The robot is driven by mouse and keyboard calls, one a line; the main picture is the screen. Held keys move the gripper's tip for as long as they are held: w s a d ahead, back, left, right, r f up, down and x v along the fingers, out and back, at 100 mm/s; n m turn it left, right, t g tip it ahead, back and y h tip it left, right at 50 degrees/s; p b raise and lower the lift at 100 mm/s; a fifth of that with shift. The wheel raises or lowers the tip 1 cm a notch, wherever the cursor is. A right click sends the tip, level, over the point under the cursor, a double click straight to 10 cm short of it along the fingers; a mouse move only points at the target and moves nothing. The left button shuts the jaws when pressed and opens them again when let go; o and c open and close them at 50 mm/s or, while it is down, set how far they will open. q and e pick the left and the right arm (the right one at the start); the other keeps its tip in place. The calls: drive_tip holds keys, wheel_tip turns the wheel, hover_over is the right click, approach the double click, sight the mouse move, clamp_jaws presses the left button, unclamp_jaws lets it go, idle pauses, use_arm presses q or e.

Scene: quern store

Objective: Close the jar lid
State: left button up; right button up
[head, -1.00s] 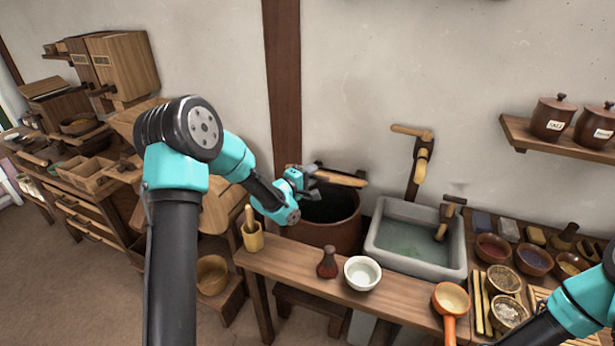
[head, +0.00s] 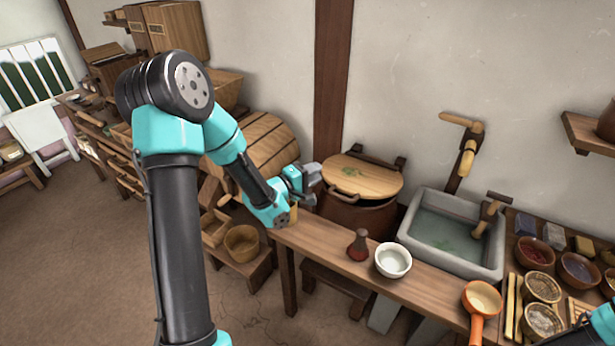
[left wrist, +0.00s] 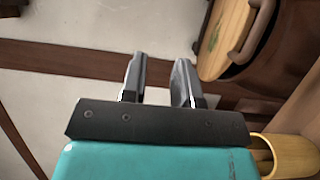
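The jar (head: 355,215) is a large dark brown vessel standing behind the bench, left of the stone basin. Its round wooden lid (head: 362,177), with a green mark and a front handle, lies over the mouth. A dark gap shows under its front edge, so I cannot tell if it sits fully flat. The lid (left wrist: 222,38) and its handle also show in the left wrist view, top right. My left gripper (head: 314,179) is just left of the lid, apart from it. Its fingers (left wrist: 160,75) are spread and empty. My right gripper is out of view.
On the bench (head: 320,243) stand a dark red bottle (head: 358,246), a white bowl (head: 393,262) and an orange ladle (head: 480,302). A stone basin (head: 490,268) is right of the jar. A yellow cup (left wrist: 287,155) is close to the left gripper.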

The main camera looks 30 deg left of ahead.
use_arm(q)
drive_tip(key=shift+v, duration=1.25)
drive_tip(key=s+d+f+m+g, duration=0.1)
drive_tip(key=d+f+m+g, duration=0.1)
drive_tip(key=f, duration=0.4)
drive_tip(key=s+d+f+m+g+y, duration=0.1)
drive_tip(key=d+f+g, duration=0.2)
drive_tip(key=f, duration=0.3)
drive_tip(key=s+d+f+m+g+y, duration=0.1)
drive_tip(key=s+d+f+m+g, duration=0.1)
drive_tip(key=f, duration=0.4)
drive_tip(key=shift+s+d+f+m+g, duration=0.1)
drive_tip(key=shift+d+f+m+g, duration=0.2)
drive_tip(key=shift+d, duration=0.15)
drive_tip(key=s+d+f+m+g, duration=0.3)
drive_tip(key=s+f+g, duration=0.1)
drive_tip(key=s+f, duration=0.2)
drive_tip(key=s+d+f+m+g, duration=0.3)
drive_tip(key=s+f, duration=0.3)
drive_tip(key=s, duration=0.3)
drive_tip(key=shift+s+d+f+g+y, duration=0.2)
drive_tip(key=shift+s+d+g+y, duration=0.25)
drive_tip(key=shift+g, duration=0.35)
